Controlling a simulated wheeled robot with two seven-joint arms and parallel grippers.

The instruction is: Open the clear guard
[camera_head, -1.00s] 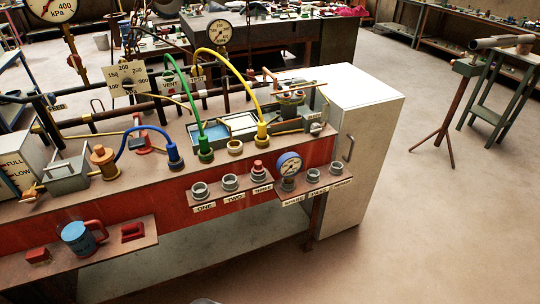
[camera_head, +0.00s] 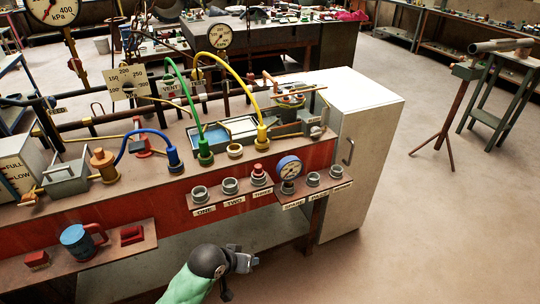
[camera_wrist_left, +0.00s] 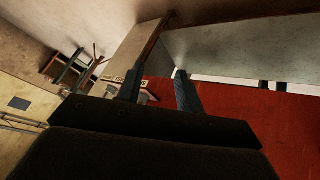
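My left gripper (camera_head: 246,262) has come in at the bottom centre of the head view, low in front of the bench and apart from it. In the left wrist view its two fingers (camera_wrist_left: 158,92) stand apart with nothing between them. I cannot make out a clear guard for certain; clear plastic is hard to see here. A grey open-sided housing (camera_head: 290,98) with coloured parts stands at the bench's right end. A tray with a blue surface (camera_head: 216,135) is behind the hose fittings. My right gripper is not in view.
Green (camera_head: 180,92) and yellow (camera_head: 245,83) hoses arch over the bench. A small front shelf (camera_head: 240,203) carries several fittings and a gauge (camera_head: 289,168). A white cabinet (camera_head: 362,130) stands at the right. The floor in front is clear.

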